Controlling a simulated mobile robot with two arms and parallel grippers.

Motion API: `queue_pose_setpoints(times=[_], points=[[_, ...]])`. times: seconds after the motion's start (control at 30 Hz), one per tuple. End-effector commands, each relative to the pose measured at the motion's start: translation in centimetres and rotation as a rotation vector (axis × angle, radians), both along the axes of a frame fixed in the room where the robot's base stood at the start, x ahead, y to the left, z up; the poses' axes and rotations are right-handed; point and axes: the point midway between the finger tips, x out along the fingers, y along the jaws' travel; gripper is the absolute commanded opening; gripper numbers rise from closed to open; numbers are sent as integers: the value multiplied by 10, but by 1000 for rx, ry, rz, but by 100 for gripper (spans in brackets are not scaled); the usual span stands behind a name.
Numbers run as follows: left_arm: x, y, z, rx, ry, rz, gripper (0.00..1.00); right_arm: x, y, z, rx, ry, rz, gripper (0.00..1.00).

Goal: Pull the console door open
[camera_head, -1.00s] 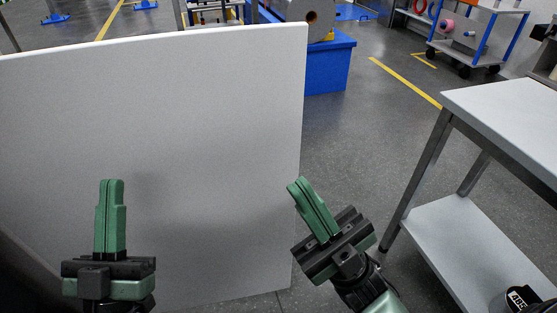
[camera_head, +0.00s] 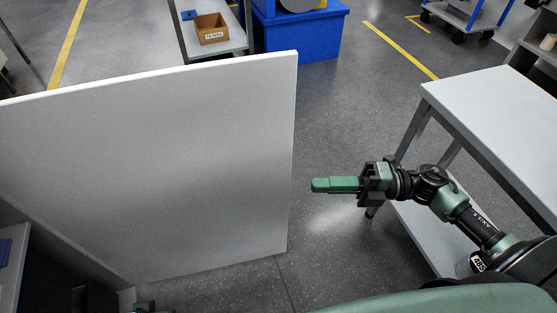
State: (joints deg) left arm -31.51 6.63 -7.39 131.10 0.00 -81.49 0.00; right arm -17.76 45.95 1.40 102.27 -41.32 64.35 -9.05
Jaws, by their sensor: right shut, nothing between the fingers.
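The console door (camera_head: 170,165) is a large flat pale grey panel filling the left half of the head view. It stands upright, swung out from the console (camera_head: 30,265), whose side and dark inside show at lower left. No handle shows on the face I see. My right gripper (camera_head: 316,185) has green fingers, closed together and empty. It points left, to the right of the door's free edge, with a small gap in the picture between them. My left gripper is out of view.
A pale table (camera_head: 495,115) with a lower shelf stands on the right, close to my right arm. Behind the door are a blue pedestal (camera_head: 305,38) and a shelf unit with a brown box (camera_head: 212,30). Grey floor between door and table is clear.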

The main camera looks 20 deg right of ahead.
Motion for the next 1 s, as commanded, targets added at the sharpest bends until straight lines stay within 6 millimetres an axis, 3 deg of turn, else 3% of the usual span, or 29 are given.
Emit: queue_pose_setpoints(times=[0.17, 0.6, 0.8, 1.0], points=[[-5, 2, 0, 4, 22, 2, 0, 5, 11, -2, -9, -2, 1, 0], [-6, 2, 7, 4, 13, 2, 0, 33, 97, 0, -5, -5, 1, 0], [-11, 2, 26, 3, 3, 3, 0, 62, 91, -2, -7, -3, -1, 0], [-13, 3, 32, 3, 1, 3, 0, 71, 91, -1, -8, -1, 0, 0]])
